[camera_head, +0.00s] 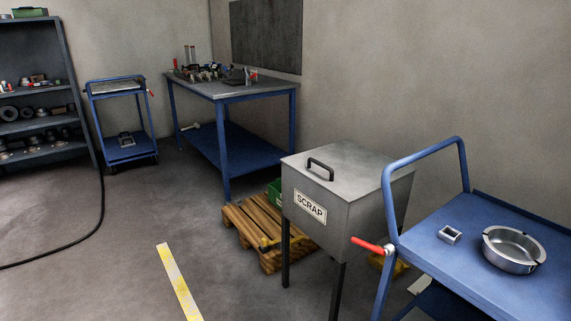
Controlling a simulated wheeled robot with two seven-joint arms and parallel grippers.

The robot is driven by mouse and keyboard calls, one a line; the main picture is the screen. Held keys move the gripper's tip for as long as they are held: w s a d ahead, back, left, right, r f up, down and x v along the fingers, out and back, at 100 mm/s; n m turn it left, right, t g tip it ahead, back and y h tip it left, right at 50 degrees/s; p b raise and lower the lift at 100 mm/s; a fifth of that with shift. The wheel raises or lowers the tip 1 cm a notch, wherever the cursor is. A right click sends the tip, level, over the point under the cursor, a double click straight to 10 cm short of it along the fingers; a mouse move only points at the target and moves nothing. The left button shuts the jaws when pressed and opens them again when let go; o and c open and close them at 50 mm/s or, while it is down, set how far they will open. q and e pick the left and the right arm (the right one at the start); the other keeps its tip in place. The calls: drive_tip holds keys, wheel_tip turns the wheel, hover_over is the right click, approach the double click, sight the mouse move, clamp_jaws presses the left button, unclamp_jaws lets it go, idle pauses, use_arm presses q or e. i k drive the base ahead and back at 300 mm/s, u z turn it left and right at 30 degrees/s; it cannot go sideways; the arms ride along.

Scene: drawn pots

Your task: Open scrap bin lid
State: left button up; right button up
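The scrap bin (300,228) is a grey metal box on dark legs, right of the middle, with a white "SCRAP" label (310,207) on its front. Its flat lid (352,163) lies closed on top. A dark curved handle (320,168) stands on the lid near its front left edge. Neither of my grippers shows in the head view.
A blue cart (455,262) with a red-gripped handle, a metal ring dish (513,249) and a small square metal piece (450,235) stands close at the bin's right. A wooden pallet (262,228) lies behind left. A workbench (235,88) stands further back. Floor at front left is open, with a black hose (85,236).

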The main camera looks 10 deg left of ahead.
sight(350, 170)
drive_tip(key=z, duration=0.55)
drive_tip(key=k, duration=0.65)
drive_tip(key=z, duration=0.25)
drive_tip(key=i, duration=1.5)
drive_tip(key=u, duration=1.55)
drive_tip(key=i, duration=0.85)
drive_tip(key=u, duration=0.7)
